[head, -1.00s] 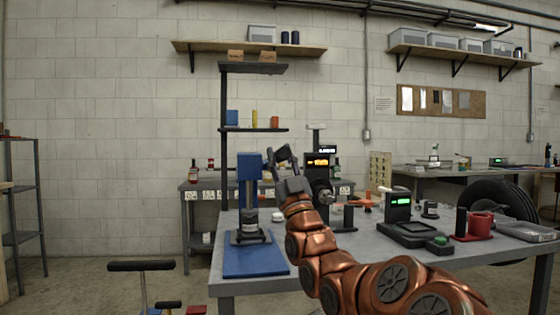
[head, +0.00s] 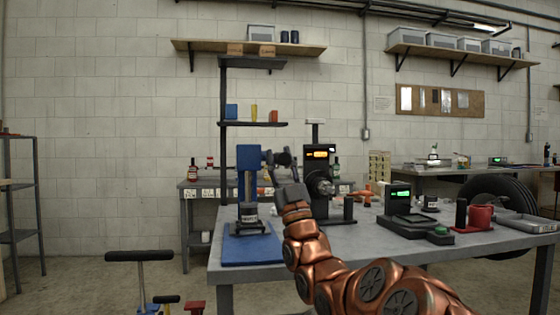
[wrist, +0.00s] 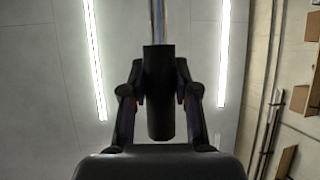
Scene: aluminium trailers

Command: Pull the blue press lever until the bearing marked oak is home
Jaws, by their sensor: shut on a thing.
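The blue press (head: 247,158) stands at the left end of the grey table, on a blue base plate (head: 252,250). A dark cylindrical part with a pale label (head: 249,214) sits under its head; the label is too small to read, so I cannot tell if it says oak. How deep it sits is also unclear. My gripper (head: 279,158) is right beside the press head, at about its height. In the wrist view the fingers are shut around a black cylindrical grip (wrist: 160,95) on a metal rod, the lever's handle.
A black device with an orange display (head: 319,165) stands just right of my gripper. A dark T-shaped handle (head: 140,256) stands at front left.

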